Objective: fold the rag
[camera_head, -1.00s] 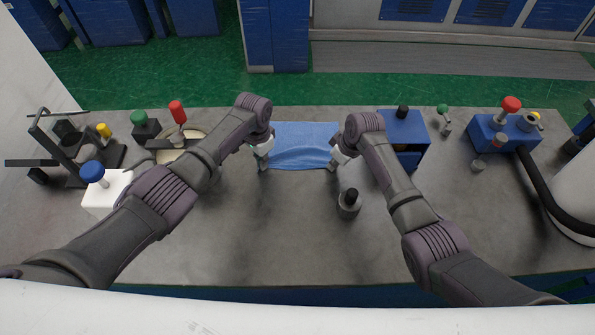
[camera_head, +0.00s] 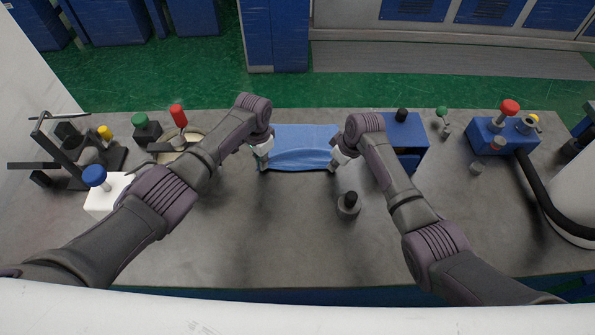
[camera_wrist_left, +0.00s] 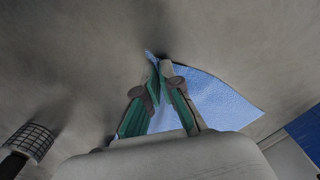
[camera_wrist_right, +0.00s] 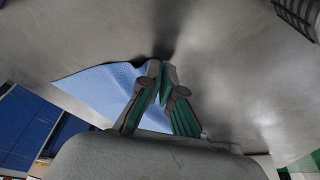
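The blue rag (camera_head: 303,140) lies on the grey table between my two grippers, its near edge raised and sagging in the middle. My left gripper (camera_head: 264,166) is at the rag's near left corner. In the left wrist view its fingers (camera_wrist_left: 156,62) are closed together with a bit of blue cloth (camera_wrist_left: 215,105) between and beside them. My right gripper (camera_head: 335,165) is at the near right corner. In the right wrist view its fingers (camera_wrist_right: 160,66) are closed on the edge of the cloth (camera_wrist_right: 105,88).
A dark-topped cylinder (camera_head: 348,204) stands in front of the right gripper. A blue box (camera_head: 405,130) is right of the rag. A round tray (camera_head: 182,146) with a red-handled tool is at left.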

